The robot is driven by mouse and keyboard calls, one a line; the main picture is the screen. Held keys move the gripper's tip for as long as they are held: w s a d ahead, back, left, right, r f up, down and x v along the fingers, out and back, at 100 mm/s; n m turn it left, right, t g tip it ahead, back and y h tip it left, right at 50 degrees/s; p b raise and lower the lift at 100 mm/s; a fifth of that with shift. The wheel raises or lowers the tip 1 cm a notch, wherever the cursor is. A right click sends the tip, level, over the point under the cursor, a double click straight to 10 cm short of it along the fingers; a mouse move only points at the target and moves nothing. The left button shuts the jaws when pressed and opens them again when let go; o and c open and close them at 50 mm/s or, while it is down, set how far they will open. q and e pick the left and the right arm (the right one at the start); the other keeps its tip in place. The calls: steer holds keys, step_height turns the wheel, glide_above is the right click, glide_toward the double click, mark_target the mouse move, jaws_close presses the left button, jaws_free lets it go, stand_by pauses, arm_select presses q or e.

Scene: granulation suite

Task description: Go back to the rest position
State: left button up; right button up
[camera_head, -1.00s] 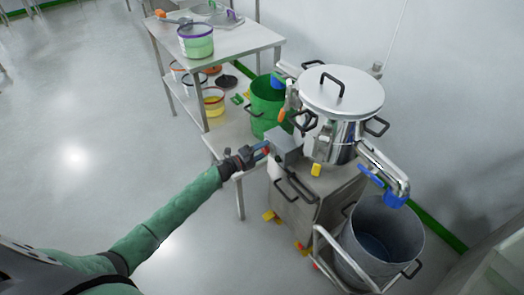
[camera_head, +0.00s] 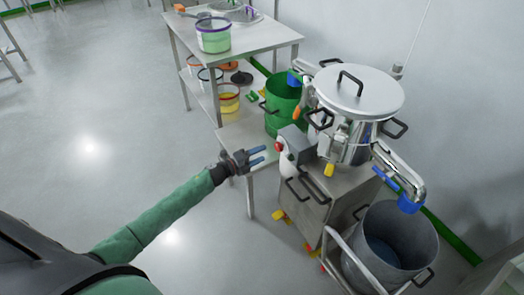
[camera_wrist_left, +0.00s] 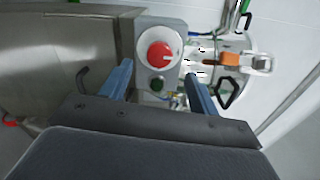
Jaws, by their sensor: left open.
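My left gripper (camera_head: 257,155) is open and empty, with its blue fingers apart. In the head view it is left of the machine's grey control box (camera_head: 296,139), with a gap between them. In the left wrist view, a red knob (camera_wrist_left: 159,54) with a dark green button (camera_wrist_left: 157,84) below it shows between the fingers (camera_wrist_left: 157,83). The steel machine (camera_head: 352,130) with a lidded bowl stands on a steel cabinet (camera_head: 320,195). My right gripper is not in view.
A steel table (camera_head: 275,38) with a lower shelf stands at the back, holding tubs such as the green one (camera_head: 213,36). A green bin (camera_head: 283,105) is behind the control box. A grey bin (camera_head: 390,245) stands in front right. The floor at left is clear.

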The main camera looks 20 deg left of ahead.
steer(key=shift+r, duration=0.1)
arm_select(q)
steer(key=w+a+r+n+y, duration=0.3)
steer(key=a+n+y, duration=0.6)
steer(key=n+y, duration=0.5)
steer(key=s+d+r+n+g+h, duration=0.1)
steer(key=s+d+n+g, duration=0.2)
steer(key=s+d, duration=0.65)
steer(key=s+d+n+g+h+p, duration=0.15)
steer(key=s+d+n+g, duration=0.25)
steer(key=s, duration=1)
steer(key=s+d+r+n+g+h, duration=0.1)
steer(key=s+d+n+g+h, duration=0.15)
steer(key=s+d, duration=0.7)
steer(key=s+f+n+g, duration=0.1)
steer(key=s+f, duration=0.3)
steer(key=s, duration=1)
steer(key=shift+d+f+g, duration=0.2)
steer(key=shift+d+g, duration=0.15)
steer(key=shift+g, duration=0.4)
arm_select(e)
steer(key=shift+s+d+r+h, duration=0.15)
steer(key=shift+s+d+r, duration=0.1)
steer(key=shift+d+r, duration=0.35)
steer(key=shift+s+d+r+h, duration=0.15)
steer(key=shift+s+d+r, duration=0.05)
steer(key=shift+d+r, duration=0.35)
